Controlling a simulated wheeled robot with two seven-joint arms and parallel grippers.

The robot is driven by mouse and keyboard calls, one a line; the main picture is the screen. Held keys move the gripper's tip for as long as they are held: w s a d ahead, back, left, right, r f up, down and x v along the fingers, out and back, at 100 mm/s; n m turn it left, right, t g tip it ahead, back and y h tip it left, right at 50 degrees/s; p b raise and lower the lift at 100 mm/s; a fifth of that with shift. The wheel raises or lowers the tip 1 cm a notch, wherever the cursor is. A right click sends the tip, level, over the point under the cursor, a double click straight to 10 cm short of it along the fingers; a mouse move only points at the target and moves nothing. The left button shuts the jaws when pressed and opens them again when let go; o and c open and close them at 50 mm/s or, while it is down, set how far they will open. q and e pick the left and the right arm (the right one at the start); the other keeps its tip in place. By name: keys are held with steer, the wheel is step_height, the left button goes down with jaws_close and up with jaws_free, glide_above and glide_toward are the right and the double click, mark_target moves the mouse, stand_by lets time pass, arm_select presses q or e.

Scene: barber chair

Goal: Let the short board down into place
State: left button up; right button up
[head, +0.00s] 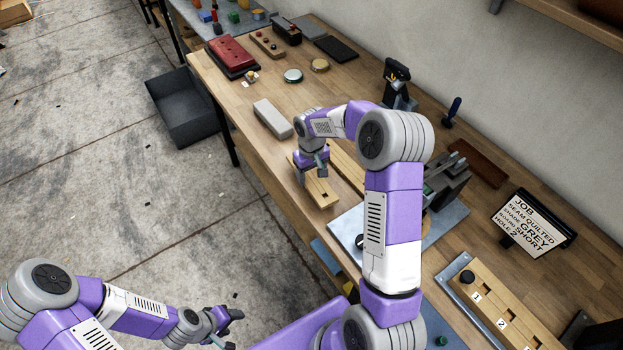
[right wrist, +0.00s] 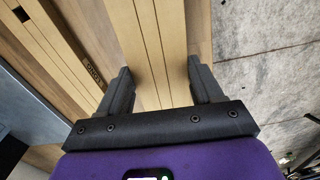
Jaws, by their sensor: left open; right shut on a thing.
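The short board (head: 322,194) is a light wooden strip with a small dark square hole near its near end, close to the bench's front edge. My right gripper (head: 311,176) is shut on it from above. In the right wrist view the grooved board (right wrist: 152,40) runs between the two dark fingers (right wrist: 160,85). I cannot tell whether it touches the bench top. A second wooden board (head: 347,168), with a dark printed label in the right wrist view (right wrist: 92,68), lies beside it, apart from it. My left gripper (head: 225,325) is open and empty over the floor.
A grey block (head: 272,118) lies just behind the held board on the bench (head: 240,88). A metal plate (head: 345,232), a dark clamp-like fixture (head: 446,182), a job sign (head: 531,224) and a numbered wooden rack (head: 510,305) stand to the right. A dark bin (head: 183,105) is on the floor.

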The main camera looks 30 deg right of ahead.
mark_target(311, 176)
step_height(311, 176, up, 6)
steer(key=shift+r+p, duration=0.1)
steer(key=shift+p, duration=0.2)
steer(key=s+a+f, duration=0.5)
steer(key=s+a, duration=0.4)
steer(key=a, duration=0.3)
steer(key=shift+a+f, duration=0.2)
